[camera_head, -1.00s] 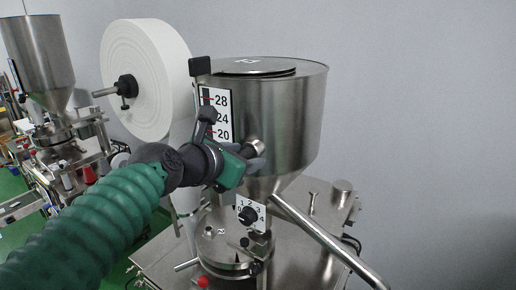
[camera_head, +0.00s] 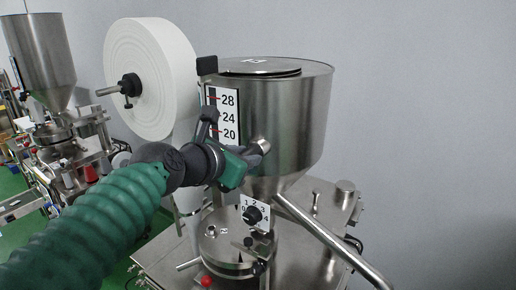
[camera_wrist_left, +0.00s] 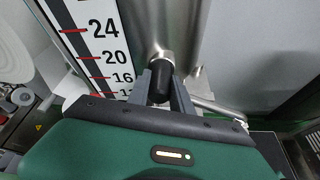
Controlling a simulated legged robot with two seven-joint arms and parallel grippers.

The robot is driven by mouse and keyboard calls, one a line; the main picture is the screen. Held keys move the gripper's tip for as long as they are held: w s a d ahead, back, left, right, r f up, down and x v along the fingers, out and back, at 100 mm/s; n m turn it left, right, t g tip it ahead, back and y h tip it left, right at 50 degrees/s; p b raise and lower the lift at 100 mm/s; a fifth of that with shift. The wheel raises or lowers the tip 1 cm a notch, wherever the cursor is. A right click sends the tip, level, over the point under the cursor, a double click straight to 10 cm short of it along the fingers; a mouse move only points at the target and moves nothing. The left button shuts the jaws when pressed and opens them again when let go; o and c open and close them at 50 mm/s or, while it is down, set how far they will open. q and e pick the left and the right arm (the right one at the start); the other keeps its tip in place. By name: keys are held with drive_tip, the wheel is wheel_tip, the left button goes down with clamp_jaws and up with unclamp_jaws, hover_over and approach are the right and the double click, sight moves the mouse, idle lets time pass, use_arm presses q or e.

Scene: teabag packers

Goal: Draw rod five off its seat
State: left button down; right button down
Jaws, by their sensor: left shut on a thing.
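My left gripper (camera_head: 250,157) is at the side of the steel hopper (camera_head: 292,122), just right of the numbered scale. In the left wrist view, its two grey fingers (camera_wrist_left: 163,88) are shut around a black knob-like end (camera_wrist_left: 161,84). A bright metal collar (camera_wrist_left: 161,60) sits just beyond it, against the hopper wall. In the head view the fingers and the knob largely hide each other. I see no number on this part, so I cannot tell whether it is rod five. My right gripper is not in view.
The scale (camera_head: 229,108) stands close left of the gripper, with a white paper roll (camera_head: 150,75) behind. Below are a numbered dial (camera_head: 254,214) and a slanted steel tube (camera_head: 335,245). A second machine (camera_head: 45,60) stands at far left. The right side is open wall.

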use_arm(q)
drive_tip(key=shift+r, duration=0.2)
drive_tip(key=shift+s+a+f+b, duration=0.1)
drive_tip(key=shift+s+a+b, duration=0.15)
drive_tip(key=shift+a+b, duration=0.1)
drive_tip(key=shift+s+a, duration=0.15)
drive_tip(key=shift+s, duration=0.25)
drive_tip(key=s+a+b, duration=0.3)
drive_tip(key=s+a, duration=0.3)
drive_tip(key=s, duration=0.2)
drive_tip(key=shift+s+a+b, duration=0.2)
drive_tip(key=shift+s+b, duration=0.15)
drive_tip(key=shift+s, duration=0.05)
idle(0.4)
drive_tip(key=shift+f, duration=0.1)
